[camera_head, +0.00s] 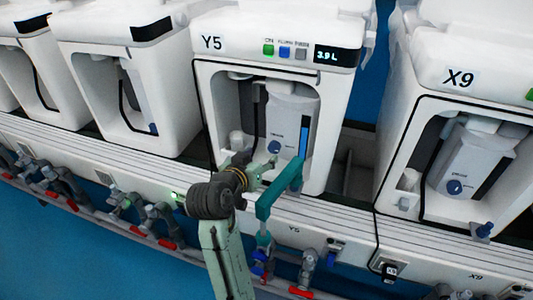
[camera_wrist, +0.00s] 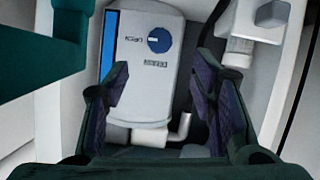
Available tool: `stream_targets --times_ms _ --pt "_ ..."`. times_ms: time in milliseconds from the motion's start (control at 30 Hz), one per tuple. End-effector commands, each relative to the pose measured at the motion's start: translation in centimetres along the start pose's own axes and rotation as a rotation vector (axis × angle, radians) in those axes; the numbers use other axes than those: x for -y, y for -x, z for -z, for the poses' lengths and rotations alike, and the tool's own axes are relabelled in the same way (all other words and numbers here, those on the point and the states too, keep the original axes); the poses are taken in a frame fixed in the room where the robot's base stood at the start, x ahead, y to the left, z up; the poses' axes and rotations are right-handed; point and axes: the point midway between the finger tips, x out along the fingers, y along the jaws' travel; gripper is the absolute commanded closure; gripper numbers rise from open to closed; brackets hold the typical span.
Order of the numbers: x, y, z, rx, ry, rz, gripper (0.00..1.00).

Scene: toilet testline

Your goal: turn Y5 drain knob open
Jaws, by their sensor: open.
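The Y5 machine (camera_head: 230,57) stands in the middle of the head view. The blue drain knob (camera_head: 275,147) is on the front of the grey-white unit (camera_head: 292,112) inside its open bay. The knob shows larger in the wrist view (camera_wrist: 158,40), with a pale mark lying roughly horizontal across it. Small lettering beside and below it is too blurred to read. My gripper (camera_wrist: 162,76) is open and empty. Its dark fingers stand apart at left and right, with the knob beyond the fingertips, roughly between them and not touched. My gripper (camera_head: 257,168) is at the bay's lower front in the head view.
A blue level strip (camera_head: 303,137) runs beside the knob. A black hose (camera_head: 256,112) hangs in the bay. Machine X9 (camera_head: 440,110) stands at the right, other white machines at the left. Red-handled pipe fittings (camera_head: 165,240) line the bench front.

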Motion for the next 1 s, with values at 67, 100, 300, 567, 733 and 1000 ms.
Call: stream_targets --times_ms 67,100,300,567,733,1000 --pt "0.1 1.2 0.0 -0.001 0.001 0.001 0.49" --pt "0.0 1.6 0.0 0.0 0.001 0.001 0.49" --pt "0.0 2.6 -0.1 0.001 0.001 0.0 0.49" --pt "0.0 2.6 0.0 0.001 0.001 -0.001 0.49" --pt "0.0 2.5 0.0 0.001 0.001 -0.001 0.49" --pt "7.2 6.7 6.7 -0.233 0.014 0.237 0.49"
